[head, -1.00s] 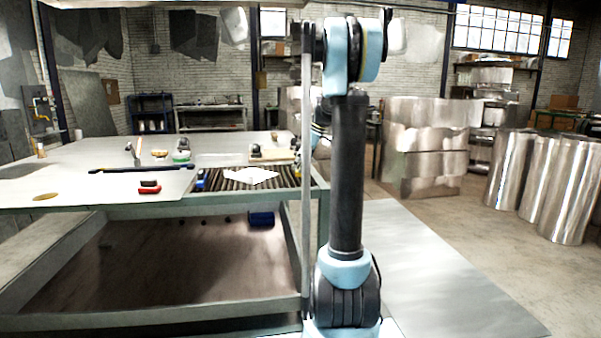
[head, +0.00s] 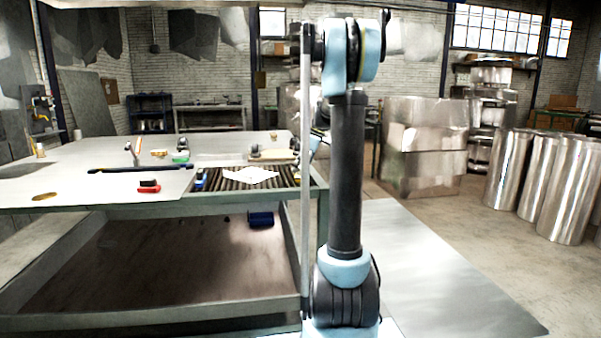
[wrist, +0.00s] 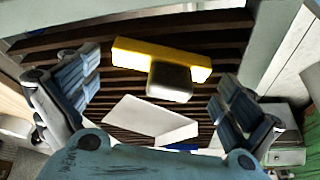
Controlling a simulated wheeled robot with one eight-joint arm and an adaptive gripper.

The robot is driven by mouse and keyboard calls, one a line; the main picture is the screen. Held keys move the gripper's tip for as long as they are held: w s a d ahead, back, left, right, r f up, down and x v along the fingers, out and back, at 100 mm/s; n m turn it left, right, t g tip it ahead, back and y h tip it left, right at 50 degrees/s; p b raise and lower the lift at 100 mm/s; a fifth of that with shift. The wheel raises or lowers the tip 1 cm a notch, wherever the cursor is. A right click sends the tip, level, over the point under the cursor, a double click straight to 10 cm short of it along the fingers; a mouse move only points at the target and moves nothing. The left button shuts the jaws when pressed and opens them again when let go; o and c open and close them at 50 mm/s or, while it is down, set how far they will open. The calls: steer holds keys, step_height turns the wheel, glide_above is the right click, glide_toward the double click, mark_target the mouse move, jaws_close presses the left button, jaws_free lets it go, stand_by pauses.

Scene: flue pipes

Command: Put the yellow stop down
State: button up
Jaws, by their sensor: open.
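The yellow stop (wrist: 190,66) is a yellow bar with a dark grey block on its near side. In the wrist view it lies over the dark slats (wrist: 70,115), ahead of my gripper (wrist: 155,100). My gripper is open, one finger on each side of the picture, and neither finger touches the stop. The gap between stop and slats is too small to judge. In the head view I cannot make out the stop, and my arm hides most of the gripper. The slatted bed (head: 225,180) is set in the bench top there.
A white sheet (wrist: 150,118) lies on the slats between the fingers and also shows in the head view (head: 251,175). A red block (head: 149,187), a long dark bar (head: 140,169) and small tools lie on the bench (head: 70,185). Metal cylinders (head: 570,190) stand right.

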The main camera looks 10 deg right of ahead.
steer(key=v, duration=1.1)
steer(key=shift+s+d+r, duration=0.15)
steer(key=shift+d+r, duration=0.05)
steer(key=s+a+f+m+h, duration=0.1)
steer(key=s+a+f+m, duration=0.15)
steer(key=s, duration=0.45)
steer(key=s+a+f+m, duration=0.2)
steer(key=s+f, duration=0.1)
steer(key=s, duration=0.5)
steer(key=s+a+f+m+h, duration=0.1)
steer(key=s+a+f+m, duration=0.15)
steer(key=s, duration=0.45)
steer(key=s+d+f+m+h, duration=0.1)
steer(key=s+f+m, duration=0.5)
steer(key=s+f, duration=1.2)
steer(key=shift+s+f+t+h, duration=0.3)
steer(key=shift+s+f+h, duration=0.15)
steer(key=shift+s, duration=0.4)
steer(key=shift+d, duration=0.1)
